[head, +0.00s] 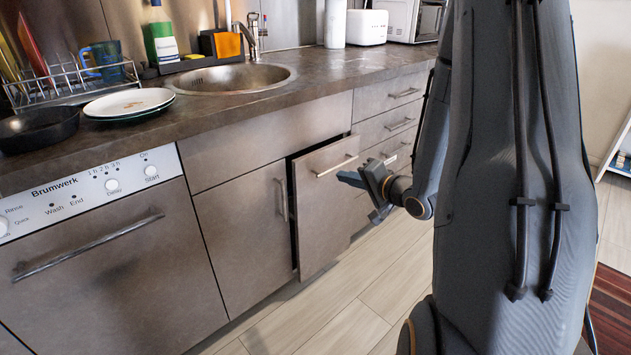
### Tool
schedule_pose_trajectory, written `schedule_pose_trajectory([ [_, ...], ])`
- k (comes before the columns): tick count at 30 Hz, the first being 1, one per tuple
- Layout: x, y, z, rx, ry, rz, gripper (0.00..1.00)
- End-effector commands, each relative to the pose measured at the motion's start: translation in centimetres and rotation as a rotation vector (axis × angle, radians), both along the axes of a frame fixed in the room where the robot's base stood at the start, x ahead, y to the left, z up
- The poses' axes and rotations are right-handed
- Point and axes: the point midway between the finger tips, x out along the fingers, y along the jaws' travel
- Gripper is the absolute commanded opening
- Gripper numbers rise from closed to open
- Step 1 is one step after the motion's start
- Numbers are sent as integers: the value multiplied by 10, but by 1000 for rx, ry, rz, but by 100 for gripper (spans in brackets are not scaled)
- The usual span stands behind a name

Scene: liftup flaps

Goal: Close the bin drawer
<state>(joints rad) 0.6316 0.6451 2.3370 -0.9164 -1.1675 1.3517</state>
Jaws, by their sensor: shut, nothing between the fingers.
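The bin drawer (324,215) is a tall grey-brown front under the counter, right of the sink cabinet. It stands out from the cabinet line, with a dark gap along its left and top edges. Its bar handle (337,165) runs across near the top. My gripper (355,179) is shut and empty. In the picture it is just right of and below the handle, in front of the drawer's right part. I cannot tell whether it touches the drawer. My arm hides part of the cabinets to the right.
A closed cabinet door (243,235) with a vertical handle and a dishwasher (110,270) are to the left. Closed drawers (388,125) are to the right. The countertop (320,82) holds a sink (232,78), plates and a pan. The wooden floor (340,325) before the drawer is clear.

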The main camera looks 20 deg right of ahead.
Motion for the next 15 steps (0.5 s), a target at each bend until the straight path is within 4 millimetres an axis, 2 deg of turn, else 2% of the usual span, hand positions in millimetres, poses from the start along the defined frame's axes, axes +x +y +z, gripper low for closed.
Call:
schedule_pose_trajectory([
  [1, 0, -5, -15, 92, -42, 1, 0],
  [6, -10, -11, -17, 329, -149, 34, 0],
  [11, -13, -12, -15, 417, -184, 53, 0],
  [15, -1, -6, -13, 423, -188, 58, 0],
])
